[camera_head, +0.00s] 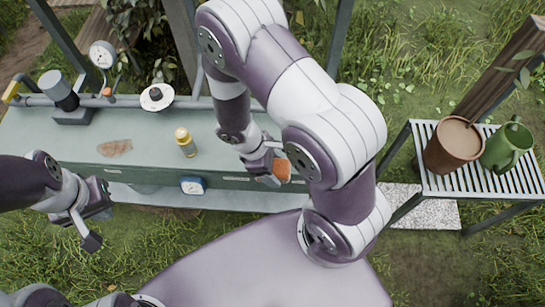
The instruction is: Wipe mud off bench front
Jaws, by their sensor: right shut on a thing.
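The bench (225,132) has a grey-green top and a darker green front edge. My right gripper (268,170) is shut on an orange-brown block (284,172), which looks like a sponge. It holds the block at the bench's front edge, right of the middle; whether they touch cannot be told. A brown mud-like smear (115,147) lies on the left part of the bench top. No mud shows clearly on the visible front, part of which my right arm hides. My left gripper (91,220) is open and empty, in front of the bench's left part.
A yellow-capped bottle (186,143) stands near the bench's front edge, with a white disc-shaped part (157,97) behind it. Pipes, a pump-like part (60,92) and a gauge (103,55) line the back. A blue-cased gauge (192,186) is at the front. A slatted stand (470,182) at right holds a brown pot (452,147) and a green watering can (507,147).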

